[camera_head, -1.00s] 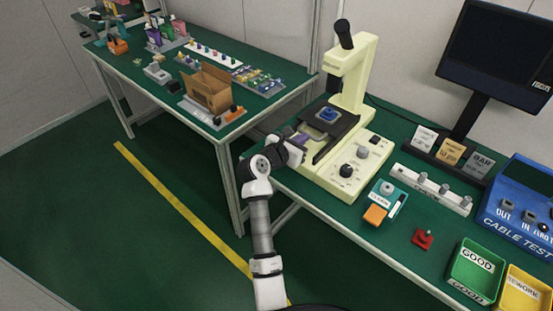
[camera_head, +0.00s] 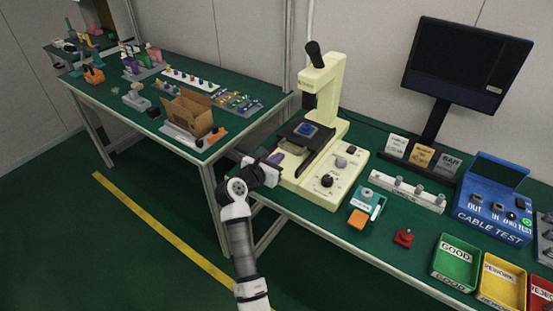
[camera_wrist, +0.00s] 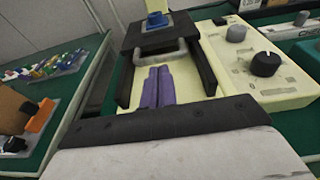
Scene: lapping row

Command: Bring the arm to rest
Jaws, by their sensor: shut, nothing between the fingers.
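My gripper (camera_head: 276,157) is at the front left of the cream microscope-like machine (camera_head: 322,179), at the end of my white and grey arm. In the wrist view its purple fingers (camera_wrist: 158,88) lie side by side, shut, with nothing between them. They point towards the machine's black stage (camera_wrist: 145,36), which carries a blue part (camera_wrist: 156,19). A pale bar handle shows just beyond the fingertips. I cannot tell whether the fingertips touch the machine.
A bench (camera_head: 385,244) on the right holds a blue cable tester (camera_head: 493,198), a monitor (camera_head: 465,65), and green (camera_head: 456,258) and yellow (camera_head: 502,281) bins. A second bench on the left holds an open cardboard box (camera_head: 188,112). The green floor at lower left is clear.

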